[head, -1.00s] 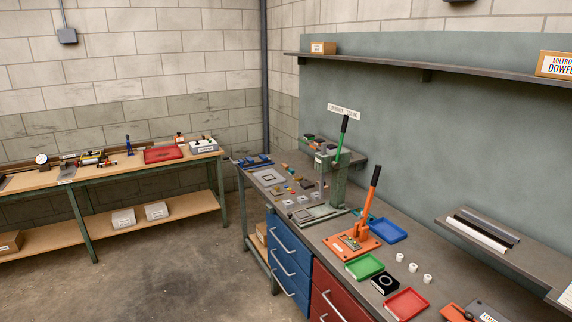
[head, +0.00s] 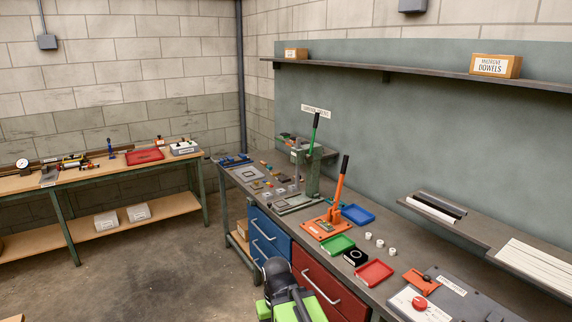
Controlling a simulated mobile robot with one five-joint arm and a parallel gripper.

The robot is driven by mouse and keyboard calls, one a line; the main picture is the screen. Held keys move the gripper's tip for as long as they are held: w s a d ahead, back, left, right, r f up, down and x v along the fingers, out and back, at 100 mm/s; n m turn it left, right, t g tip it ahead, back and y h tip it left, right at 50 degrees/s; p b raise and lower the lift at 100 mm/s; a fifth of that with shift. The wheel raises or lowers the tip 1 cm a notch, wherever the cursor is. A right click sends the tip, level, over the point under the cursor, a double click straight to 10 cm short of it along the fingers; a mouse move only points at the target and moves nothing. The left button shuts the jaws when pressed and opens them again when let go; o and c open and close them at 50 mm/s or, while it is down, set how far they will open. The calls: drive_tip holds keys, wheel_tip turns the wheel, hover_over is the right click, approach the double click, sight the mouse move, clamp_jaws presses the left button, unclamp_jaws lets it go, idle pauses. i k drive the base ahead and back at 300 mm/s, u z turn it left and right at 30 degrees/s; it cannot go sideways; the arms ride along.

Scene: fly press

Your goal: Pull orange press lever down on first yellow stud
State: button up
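The orange press (head: 320,227) stands on the grey workbench (head: 375,292), near its front edge. Its orange lever (head: 339,184), with a black grip at the top, stands nearly upright and leans a little to the right. A yellow stud cannot be made out on the press at this size. My gripper (head: 290,302) is at the bottom middle, black and green, in front of the red drawers and well short of the press. Its fingertips are not clear, so I cannot tell whether it is open or shut.
A green-handled press (head: 313,170) stands behind the orange one. Blue (head: 357,214), green (head: 337,244) and red (head: 374,272) trays, a black block (head: 355,258) and white cylinders (head: 380,243) lie close by. Blue (head: 270,240) and red (head: 325,285) drawers front the bench. Floor at left is clear.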

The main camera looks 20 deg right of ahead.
sight(344, 163)
drive_tip(key=z, duration=0.2)
drive_tip(key=i, duration=1.7)
drive_tip(key=u, duration=0.25)
